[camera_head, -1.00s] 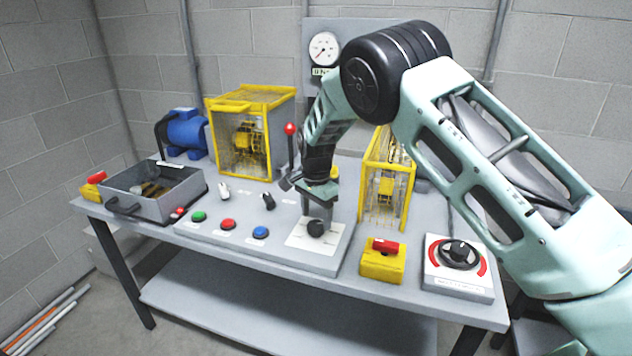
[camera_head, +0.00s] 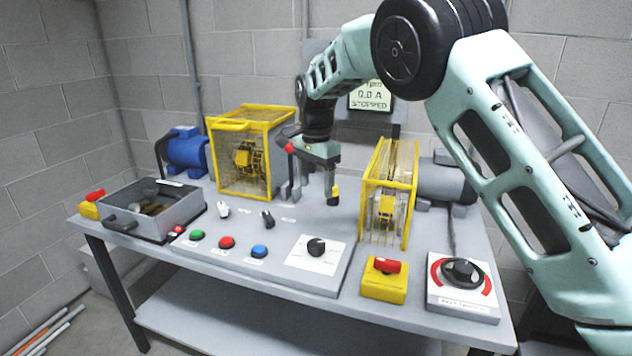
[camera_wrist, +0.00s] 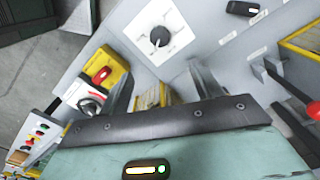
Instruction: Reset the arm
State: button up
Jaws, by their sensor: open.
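My gripper (camera_head: 318,182) is open and empty. It hangs above the back of the bench, behind the black rotary knob (camera_head: 316,246) on its white plate and clear of it. The wrist view shows the gripper's two fingers (camera_wrist: 163,82) spread apart, with the knob (camera_wrist: 159,37) beyond them and nothing between the fingertips. The red-balled lever (camera_head: 290,148) stands close to the left of the gripper in the head view; whether they touch cannot be told. It also shows at the right of the wrist view (camera_wrist: 313,110).
Yellow guard cages stand left (camera_head: 252,150) and right (camera_head: 388,190) of the gripper. A grey tray (camera_head: 112,223), coloured buttons, a yellow box with a red switch (camera_head: 384,288) and a red-ringed dial (camera_head: 462,274) line the bench. A display behind reads "0.0 A STOPPED" (camera_head: 371,97).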

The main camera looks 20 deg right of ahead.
jog(key=shift+s, duration=0.1)
jog(key=s+a+r+n+y, duration=0.1)
jog(key=s+a+n, duration=0.4)
jog(key=s, duration=0.6)
jog(key=s+a+r+n+y, duration=0.1)
jog(key=s+a+n, duration=0.35)
jog(key=s, duration=0.55)
jog(key=s+d+f+n, duration=0.1)
jog(key=s+n, duration=0.4)
jog(key=s, duration=0.5)
jog(key=s+d+f+n+h, duration=0.1)
jog(key=s+n, duration=0.4)
jog(key=s, duration=0.6)
jog(key=shift+s+d+f+n, duration=0.2)
jog(key=shift+d+f+n, duration=0.15)
jog(key=shift+d+f, duration=0.25)
